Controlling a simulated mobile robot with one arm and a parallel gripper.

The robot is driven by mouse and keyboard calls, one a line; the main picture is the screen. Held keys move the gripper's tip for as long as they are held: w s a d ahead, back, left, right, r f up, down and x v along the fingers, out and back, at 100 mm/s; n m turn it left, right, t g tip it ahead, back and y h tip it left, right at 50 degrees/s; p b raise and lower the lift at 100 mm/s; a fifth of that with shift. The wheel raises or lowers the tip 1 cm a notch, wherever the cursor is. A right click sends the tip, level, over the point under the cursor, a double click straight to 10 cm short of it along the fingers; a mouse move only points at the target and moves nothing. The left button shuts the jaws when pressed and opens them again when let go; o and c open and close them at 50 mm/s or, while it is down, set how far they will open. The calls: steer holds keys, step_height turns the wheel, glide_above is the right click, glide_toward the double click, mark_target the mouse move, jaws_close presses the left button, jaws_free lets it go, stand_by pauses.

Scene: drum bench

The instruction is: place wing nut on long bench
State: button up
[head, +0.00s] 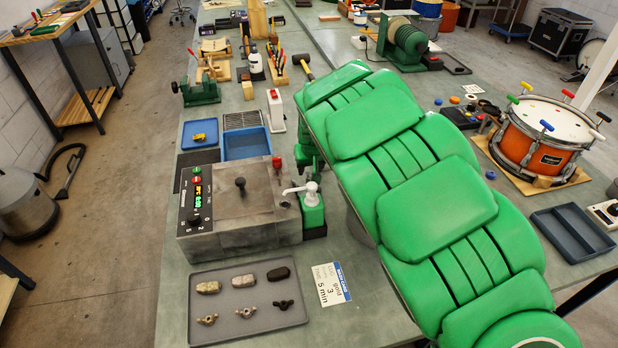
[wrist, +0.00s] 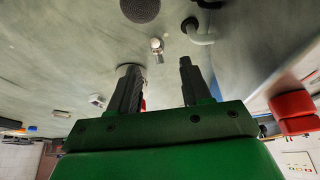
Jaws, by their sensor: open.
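In the head view, three wing nuts lie in a row on a grey tray (head: 262,322): a brassy one (head: 207,319), a paler one (head: 245,312) and a dark one (head: 283,304). The long bench (head: 345,328) is the grey-green top beneath the tray. In the wrist view, my gripper (wrist: 158,68) has its two dark fingers apart with nothing between them. A small shiny metal piece (wrist: 157,45) shows beyond the fingertips on a grey-green surface; I cannot tell what it is.
Three oval blocks (head: 243,281) lie behind the wing nuts. A blue tray (head: 246,144) is behind. An orange drum (head: 545,140) stands right.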

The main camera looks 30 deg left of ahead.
mark_target(309, 175)
steer(key=shift+x, duration=2.45)
steer(key=shift+w, duration=0.15)
jaws_close()
